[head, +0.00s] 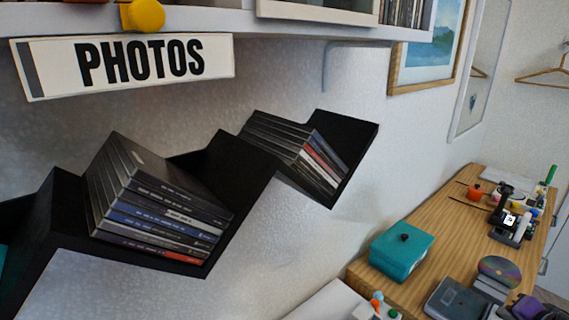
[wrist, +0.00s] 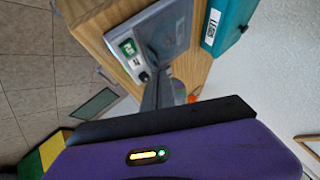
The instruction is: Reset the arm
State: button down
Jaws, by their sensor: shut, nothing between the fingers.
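My gripper (wrist: 157,90) shows in the wrist view, its grey fingers together and empty beyond my purple and black hand. The fingers are over the wooden desk, beside a grey box-like device with a green label (wrist: 165,35). In the head view, part of my purple hand shows at the lower right edge, above the desk (head: 464,222). A round shiny disc (head: 498,269) is close by the grey parts there; what it rests on is hidden.
A teal box (head: 402,252) with a dark knob sits on the desk's near left part. A black stepped shelf (head: 225,155) on the wall holds disc cases (head: 150,205). A PHOTOS sign (head: 130,65) hangs above. Small items and a black device (head: 508,220) crowd the desk's far end.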

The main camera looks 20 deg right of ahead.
notch_tip(320, 180, up, 7)
jog(key=d+n+t+h, duration=0.1)
jog(key=t+h, duration=0.1)
jog(key=h, duration=0.2)
jog(key=s+a+f+n+t, duration=0.1)
jog(key=s+a+n+t, duration=0.15)
jog(key=a, duration=0.95)
jog(key=s+a+f+n+t, duration=0.1)
jog(key=s+a+n+t, duration=0.2)
jog(key=a, duration=0.9)
jog(key=s+a+f+n+y+b, duration=0.2)
jog(key=s+a+n+y, duration=0.6)
jog(key=s+a, duration=0.8)
jog(key=a+y, duration=0.1)
jog(key=a, duration=0.2)
jog(key=shift+s+n+g, duration=0.2)
jog(key=shift+n+g, duration=0.15)
jog(key=shift+a, duration=0.1)
